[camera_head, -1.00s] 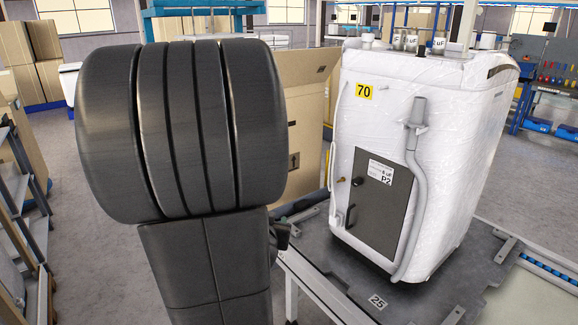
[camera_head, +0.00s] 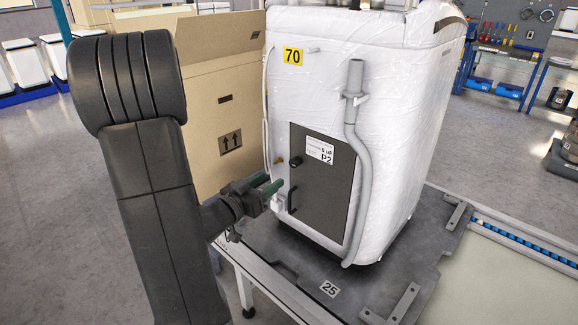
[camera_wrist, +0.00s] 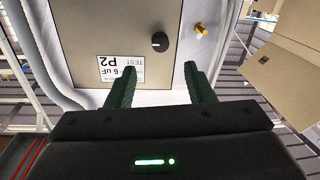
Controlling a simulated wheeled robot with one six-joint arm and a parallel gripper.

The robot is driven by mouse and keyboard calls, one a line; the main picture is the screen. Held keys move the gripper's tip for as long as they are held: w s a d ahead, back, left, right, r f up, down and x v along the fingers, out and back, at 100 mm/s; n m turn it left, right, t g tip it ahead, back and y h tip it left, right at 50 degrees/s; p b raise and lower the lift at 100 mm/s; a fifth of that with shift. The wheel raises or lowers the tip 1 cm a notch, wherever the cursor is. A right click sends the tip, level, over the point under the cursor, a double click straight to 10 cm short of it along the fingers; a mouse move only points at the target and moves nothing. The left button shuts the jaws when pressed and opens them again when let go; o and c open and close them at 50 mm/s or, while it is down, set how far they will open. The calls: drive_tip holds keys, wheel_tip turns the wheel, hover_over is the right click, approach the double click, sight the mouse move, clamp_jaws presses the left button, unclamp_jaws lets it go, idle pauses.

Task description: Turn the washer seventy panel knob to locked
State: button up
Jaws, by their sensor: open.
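The washer (camera_head: 330,90) is white, wrapped in film, and carries a yellow 70 label (camera_head: 293,56). In the wrist view, the knob (camera_wrist: 160,42) shows beyond and between the fingertips of my gripper (camera_wrist: 160,80), not touched. The knob's markings are too small to read.
A brass fitting (camera_head: 279,160) sits beside the panel near my fingers. A grey hose (camera_head: 359,170) runs down the washer's front. The washer stands on a dark plate (camera_head: 400,270) marked 25. A cardboard box (camera_head: 212,95) stands behind my arm.

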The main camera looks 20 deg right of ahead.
sight(292, 165)
drive_tip(key=x, duration=0.9)
drive_tip(key=shift+w+d+p, duration=0.15)
drive_tip(key=shift+d+p, duration=0.15)
drive_tip(key=shift+p, duration=0.05)
drive_tip(key=c, duration=1)
